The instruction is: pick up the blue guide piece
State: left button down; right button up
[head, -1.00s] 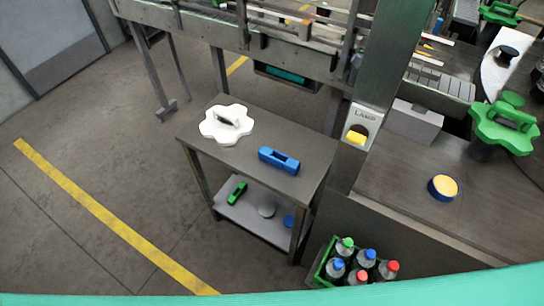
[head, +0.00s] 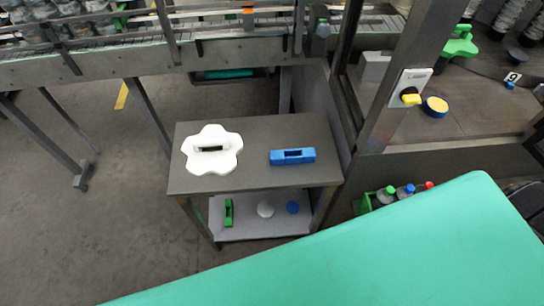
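The blue guide piece (head: 292,156) is a blue block with a slot in its top. It lies flat on the right part of the grey side table's top (head: 255,182). A white flower-shaped piece (head: 212,162) with a slot lies to its left, apart from it. Neither of my grippers shows in the head view, so I cannot see whether they are open or shut.
The table's lower shelf (head: 250,228) holds a green piece (head: 228,212), a white round piece (head: 265,209) and a blue round piece (head: 292,207). A conveyor (head: 200,65) runs behind.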

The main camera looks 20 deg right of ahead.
aim_at(307, 155)
jog(key=i+j+z, duration=0.15)
jog(key=j, duration=0.15)
jog(key=j+z, duration=0.1)
jog(key=j, duration=0.25)
jog(key=i+j+z, duration=0.15)
jog(key=j, duration=0.15)
jog(key=i+z, duration=0.2)
jog(key=i, duration=0.25)
